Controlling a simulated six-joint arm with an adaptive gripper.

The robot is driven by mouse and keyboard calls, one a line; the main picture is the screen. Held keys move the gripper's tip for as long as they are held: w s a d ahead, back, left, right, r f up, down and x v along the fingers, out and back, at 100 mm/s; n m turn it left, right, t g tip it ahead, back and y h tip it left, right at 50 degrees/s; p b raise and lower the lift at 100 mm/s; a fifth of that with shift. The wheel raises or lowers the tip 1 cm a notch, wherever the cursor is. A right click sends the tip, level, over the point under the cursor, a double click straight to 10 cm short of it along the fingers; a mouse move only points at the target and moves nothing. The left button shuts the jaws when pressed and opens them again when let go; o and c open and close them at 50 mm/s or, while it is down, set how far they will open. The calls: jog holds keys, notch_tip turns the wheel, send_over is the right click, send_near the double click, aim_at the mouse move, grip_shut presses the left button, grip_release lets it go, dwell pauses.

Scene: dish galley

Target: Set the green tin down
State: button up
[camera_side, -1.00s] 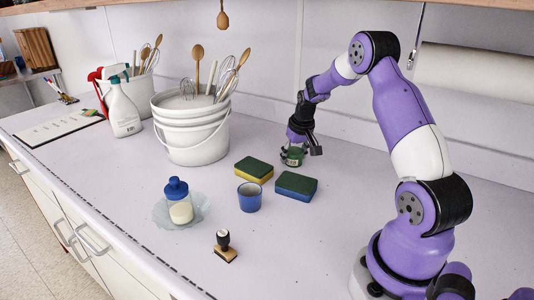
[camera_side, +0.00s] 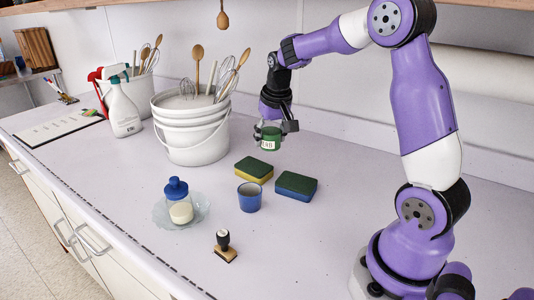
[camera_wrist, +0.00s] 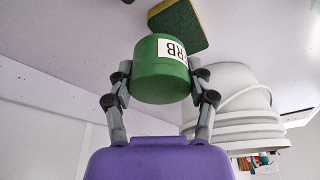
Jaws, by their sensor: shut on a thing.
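A green tin (camera_side: 270,138) with a white label is held in my gripper (camera_side: 270,128), above the counter behind the sponges. In the wrist view the tin (camera_wrist: 161,70) sits between the two fingers of my gripper (camera_wrist: 160,85), which are shut on it. The label there shows dark letters, partly turned away. The tin looks roughly upright in the side view.
Two green sponges, one with a yellow base (camera_side: 254,169) and one with a blue base (camera_side: 296,186), lie near a blue cup (camera_side: 249,197). A stamp (camera_side: 224,245) is in front; white buckets (camera_side: 194,140) stand left. Counter right of the sponges is clear.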

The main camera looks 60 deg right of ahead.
jog(key=s+a+m+g+h, duration=0.1)
jog(key=s+a+m+g, duration=0.15)
jog(key=s+m, duration=0.5)
jog(key=m+g, duration=0.2)
jog(key=m, duration=1)
send_near(356, 197)
jog(key=shift+s+d+f+n, duration=0.25)
jog(key=shift+s+d+f, duration=0.25)
jog(key=shift+f, duration=0.25)
jog(key=shift+s+d+f, duration=0.15)
jog(key=shift+d, duration=0.05)
jog(key=shift+d+f, duration=0.1)
jog(key=shift+f, duration=1.95)
jog(key=shift+f, duration=0.1)
jog(key=o, duration=1.3)
jog(key=shift+c, duration=0.2)
